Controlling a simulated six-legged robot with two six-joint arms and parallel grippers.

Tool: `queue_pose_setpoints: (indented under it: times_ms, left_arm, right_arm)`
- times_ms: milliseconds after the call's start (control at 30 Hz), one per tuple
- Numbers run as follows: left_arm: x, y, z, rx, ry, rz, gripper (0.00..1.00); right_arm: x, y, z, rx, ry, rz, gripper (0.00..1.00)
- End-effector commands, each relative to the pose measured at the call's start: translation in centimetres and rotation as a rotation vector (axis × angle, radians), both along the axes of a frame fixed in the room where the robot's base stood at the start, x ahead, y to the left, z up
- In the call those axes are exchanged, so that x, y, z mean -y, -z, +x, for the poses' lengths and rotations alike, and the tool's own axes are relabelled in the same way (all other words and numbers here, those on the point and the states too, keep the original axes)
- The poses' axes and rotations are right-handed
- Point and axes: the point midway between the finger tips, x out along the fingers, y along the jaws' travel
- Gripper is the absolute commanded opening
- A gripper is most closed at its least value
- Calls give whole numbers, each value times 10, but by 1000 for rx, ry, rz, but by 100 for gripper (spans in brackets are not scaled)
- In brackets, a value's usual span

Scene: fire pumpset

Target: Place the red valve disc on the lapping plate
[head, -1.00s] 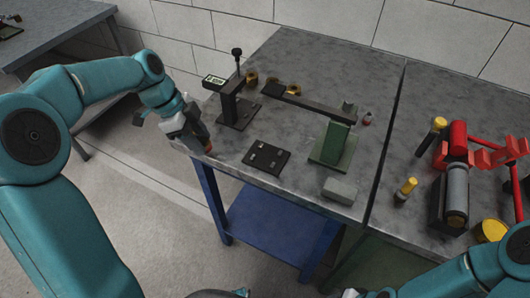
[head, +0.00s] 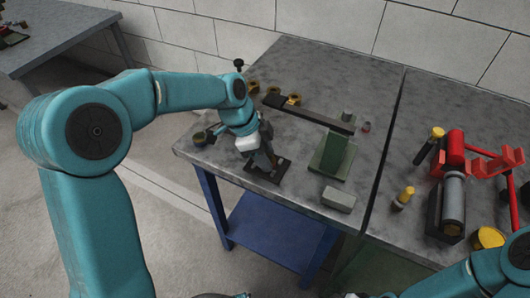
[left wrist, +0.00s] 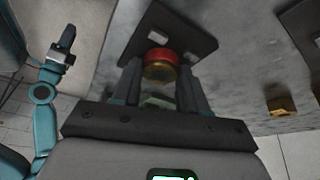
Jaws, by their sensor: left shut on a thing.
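The red valve disc (left wrist: 162,57), red on top with a brass-coloured lower part, is between the fingers of my left gripper (left wrist: 162,75) in the left wrist view. My left gripper (head: 272,164) is shut on it, low over the dark flat plate (head: 282,172) with pale pads near the front of the table. This plate, possibly the lapping plate, also shows behind the disc in the left wrist view (left wrist: 192,42). I cannot tell whether the disc touches it. In the head view the gripper hides the disc. My right gripper (left wrist: 62,46) is small in the left wrist view, its jaws unclear.
A green stand (head: 331,156) with a dark arm and a grey block (head: 339,199) stand to the right. A brass cup (head: 199,139) is near the left corner. Brass pieces (head: 293,99) lie behind. My left arm partly hides the gauge stand.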

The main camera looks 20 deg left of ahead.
Motion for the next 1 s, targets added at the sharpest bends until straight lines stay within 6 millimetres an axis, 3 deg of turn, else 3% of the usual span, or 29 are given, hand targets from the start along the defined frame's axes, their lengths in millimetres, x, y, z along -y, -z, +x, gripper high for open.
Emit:
queue_pose_setpoints:
  times_ms: [267,300,333,733,1000]
  left_arm:
    - [0,3,0,2,-1,0,4]
    - [0,4,0,1,0,-1,46]
    - [-1,3,0,1,0,-1,53]
    - [-2,-6,0,3,-1,0,53]
    - [-24,-61,-6,7,-3,0,53]
  right_arm:
    - [0,5,0,0,0,0,43]
    - [0,5,0,0,0,0,43]
    - [0,3,0,0,0,0,43]
    - [0,-1,0,0,0,0,43]
    - [0,-4,0,0,0,0,43]
